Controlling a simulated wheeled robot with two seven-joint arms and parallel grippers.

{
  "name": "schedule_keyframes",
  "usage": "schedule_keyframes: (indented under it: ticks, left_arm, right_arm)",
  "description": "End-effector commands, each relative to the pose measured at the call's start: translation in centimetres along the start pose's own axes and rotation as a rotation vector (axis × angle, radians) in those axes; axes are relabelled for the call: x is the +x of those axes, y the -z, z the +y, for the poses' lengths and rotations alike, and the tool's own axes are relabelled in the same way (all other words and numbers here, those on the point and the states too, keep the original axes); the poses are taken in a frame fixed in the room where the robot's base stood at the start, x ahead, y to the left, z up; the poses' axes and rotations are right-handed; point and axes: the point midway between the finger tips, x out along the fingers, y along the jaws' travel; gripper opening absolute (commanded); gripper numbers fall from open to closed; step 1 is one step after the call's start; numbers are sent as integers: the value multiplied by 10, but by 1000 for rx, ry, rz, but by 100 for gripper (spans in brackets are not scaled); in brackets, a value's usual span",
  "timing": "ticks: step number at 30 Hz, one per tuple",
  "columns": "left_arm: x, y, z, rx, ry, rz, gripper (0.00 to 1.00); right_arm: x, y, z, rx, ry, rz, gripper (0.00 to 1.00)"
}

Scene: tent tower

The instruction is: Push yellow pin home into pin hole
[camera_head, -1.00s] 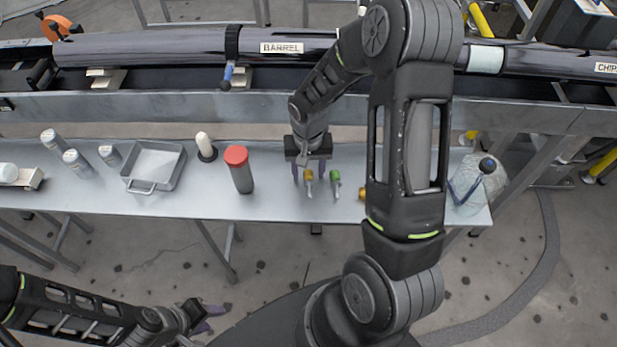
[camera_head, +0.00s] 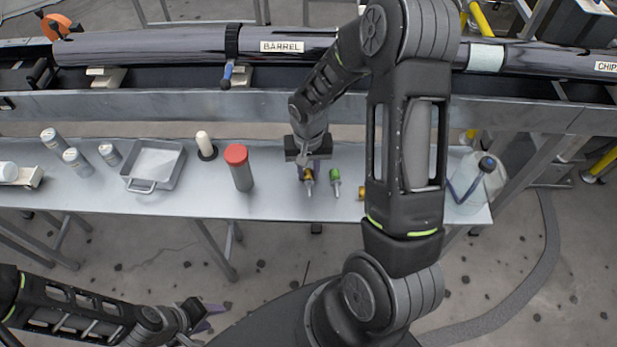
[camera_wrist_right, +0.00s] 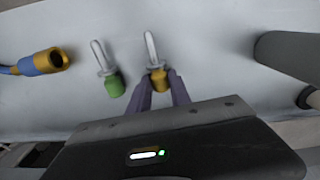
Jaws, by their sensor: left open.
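The yellow pin (camera_head: 308,175) lies on the grey bench, its metal shank pointing toward the bench's front edge in the head view. My right gripper (camera_head: 309,172) is down at the bench with its purple fingers on both sides of the pin's yellow head. In the right wrist view the fingers (camera_wrist_right: 161,84) close in on the yellow pin (camera_wrist_right: 158,76), whose silver shank sticks out beyond them. My left gripper (camera_head: 212,316) is open and empty at the lower left, off the bench. I cannot make out the pin hole.
A green pin (camera_head: 335,176) lies close to the right of the yellow one. A red-capped cylinder (camera_head: 240,170) stands to the left. A yellow-ended blue connector (camera_wrist_right: 42,63) lies further along. The labelled barrel (camera_head: 150,46) runs behind the bench. A grey tray (camera_head: 153,186) stands further left.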

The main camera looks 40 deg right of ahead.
Motion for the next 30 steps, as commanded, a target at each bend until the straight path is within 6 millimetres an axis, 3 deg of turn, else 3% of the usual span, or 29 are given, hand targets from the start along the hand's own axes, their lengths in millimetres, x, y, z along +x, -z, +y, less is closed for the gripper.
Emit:
schedule_keyframes:
  ticks: [8,23,30]
  left_arm:
    - [0,0,0,0,0,0,41]
    - [0,0,0,0,0,0,41]
    - [2,0,-1,0,0,0,41]
  right_arm:
    - [0,0,0,0,0,0,0]
    - [-3,1,0,0,1,2,0]
    - [-32,2,-1,0,3,6,0]
